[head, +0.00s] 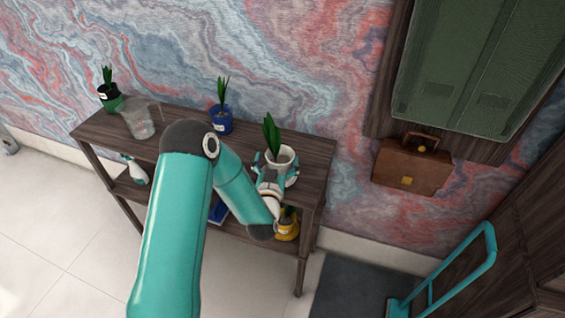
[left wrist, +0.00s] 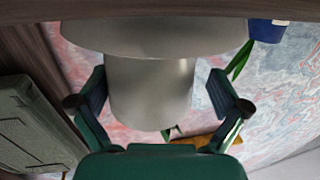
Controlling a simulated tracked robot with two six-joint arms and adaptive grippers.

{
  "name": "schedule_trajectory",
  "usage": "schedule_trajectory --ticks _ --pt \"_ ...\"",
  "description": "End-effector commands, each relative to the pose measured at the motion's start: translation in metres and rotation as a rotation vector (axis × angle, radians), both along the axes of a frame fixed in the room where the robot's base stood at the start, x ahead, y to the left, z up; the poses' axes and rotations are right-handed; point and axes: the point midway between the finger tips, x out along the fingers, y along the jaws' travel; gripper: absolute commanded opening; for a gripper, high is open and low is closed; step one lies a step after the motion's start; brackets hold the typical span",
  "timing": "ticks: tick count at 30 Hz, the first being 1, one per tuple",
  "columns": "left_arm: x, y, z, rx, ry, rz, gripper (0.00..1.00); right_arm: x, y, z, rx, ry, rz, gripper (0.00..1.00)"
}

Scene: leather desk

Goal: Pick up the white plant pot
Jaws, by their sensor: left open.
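The white plant pot (head: 284,156), with green leaves rising from it, stands near the right end of the wooden shelf unit. My left gripper (head: 274,172) is open at the pot, with its fingers on either side of it. In the left wrist view, the pot's pale body (left wrist: 150,95) fills the space between the two open fingers of the gripper (left wrist: 156,90). Gaps show between each finger and the pot there. A wider pale round part (left wrist: 150,38) adjoins the pot body. My right gripper is not in view.
A yellow pot (head: 287,230) sits on the lower shelf, below the gripper. A brown briefcase (head: 411,168) is against the wall at right.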

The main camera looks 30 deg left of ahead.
Motion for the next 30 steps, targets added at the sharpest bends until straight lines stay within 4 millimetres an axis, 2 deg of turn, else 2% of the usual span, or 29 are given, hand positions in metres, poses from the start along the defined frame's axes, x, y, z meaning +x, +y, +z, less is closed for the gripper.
schedule_trajectory --ticks 2,17,25,30 --pt "0.003 -0.005 0.000 0.000 -0.001 -0.008 1.00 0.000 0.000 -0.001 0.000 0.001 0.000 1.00" --pt "0.006 -0.009 0.001 0.001 -0.003 -0.016 0.18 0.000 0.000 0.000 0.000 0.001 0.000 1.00" --pt "0.006 -0.009 0.003 0.001 -0.003 -0.017 0.17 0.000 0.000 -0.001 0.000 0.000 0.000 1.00" --pt "0.007 -0.009 0.013 0.003 -0.005 -0.017 0.17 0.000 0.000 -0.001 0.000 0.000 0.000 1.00"
